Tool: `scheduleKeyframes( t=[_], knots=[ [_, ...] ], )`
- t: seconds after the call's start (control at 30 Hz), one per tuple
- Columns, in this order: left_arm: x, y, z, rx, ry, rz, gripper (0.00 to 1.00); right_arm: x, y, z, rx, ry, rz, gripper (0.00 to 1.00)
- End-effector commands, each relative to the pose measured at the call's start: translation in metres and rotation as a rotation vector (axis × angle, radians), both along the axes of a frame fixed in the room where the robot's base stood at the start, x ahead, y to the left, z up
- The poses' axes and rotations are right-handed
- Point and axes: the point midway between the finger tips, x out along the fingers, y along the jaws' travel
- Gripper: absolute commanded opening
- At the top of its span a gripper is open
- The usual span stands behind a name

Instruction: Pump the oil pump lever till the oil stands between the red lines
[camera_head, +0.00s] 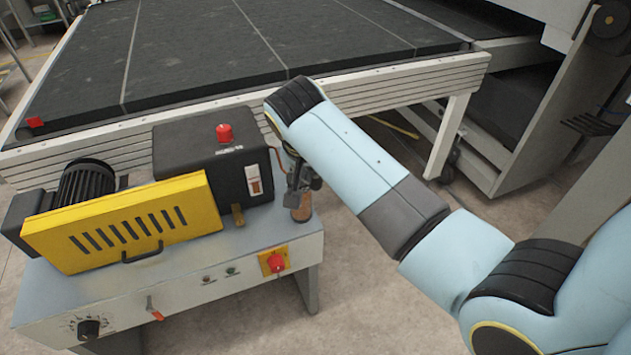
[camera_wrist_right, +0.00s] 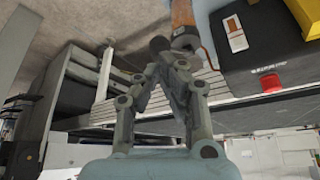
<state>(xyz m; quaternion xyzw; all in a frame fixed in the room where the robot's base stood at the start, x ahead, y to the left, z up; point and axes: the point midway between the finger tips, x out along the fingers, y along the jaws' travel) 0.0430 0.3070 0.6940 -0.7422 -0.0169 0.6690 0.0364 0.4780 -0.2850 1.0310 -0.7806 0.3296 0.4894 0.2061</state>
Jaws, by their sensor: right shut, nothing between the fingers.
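The black oil box (camera_head: 195,150) has a red cap (camera_head: 224,133) on top. Its white sight gauge (camera_head: 253,181) carries reddish marks; the gauge also shows in the right wrist view (camera_wrist_right: 235,34), too small to read the oil level surely. What looks like the pump lever, with an orange-brown grip (camera_head: 302,207), is at the box's right side; the grip also shows in the wrist view (camera_wrist_right: 182,14). My right gripper (camera_head: 298,184) is shut and empty, its fingertips close to the metal end of the grip. I cannot tell whether they touch. My left gripper is not in view.
A yellow slotted guard (camera_head: 125,222) and a black motor (camera_head: 86,184) stand left of the box on a grey cabinet with a red switch (camera_head: 276,262) and black knob (camera_head: 88,328). A long conveyor (camera_head: 230,45) runs behind. The floor at front right is bare.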

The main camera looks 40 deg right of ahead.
Motion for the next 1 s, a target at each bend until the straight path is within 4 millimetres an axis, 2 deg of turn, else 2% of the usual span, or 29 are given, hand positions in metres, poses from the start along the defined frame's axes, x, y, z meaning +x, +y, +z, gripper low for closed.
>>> scheduleKeyframes(
  t=[0.07,0.2,0.4,1.0],
  knots=[
    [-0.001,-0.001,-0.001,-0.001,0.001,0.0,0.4,0.003,-0.004,-0.01,-0.001,0.002,-0.001,0.0],
    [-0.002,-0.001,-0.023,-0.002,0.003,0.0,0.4,0.009,-0.01,-0.032,0.0,0.0,-0.001,0.0],
    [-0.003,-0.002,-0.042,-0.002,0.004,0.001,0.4,0.014,-0.015,-0.047,0.0,0.0,-0.001,0.0],
    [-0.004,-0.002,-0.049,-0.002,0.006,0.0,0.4,0.017,-0.018,-0.05,-0.002,-0.003,0.0,0.0]
  ],
)
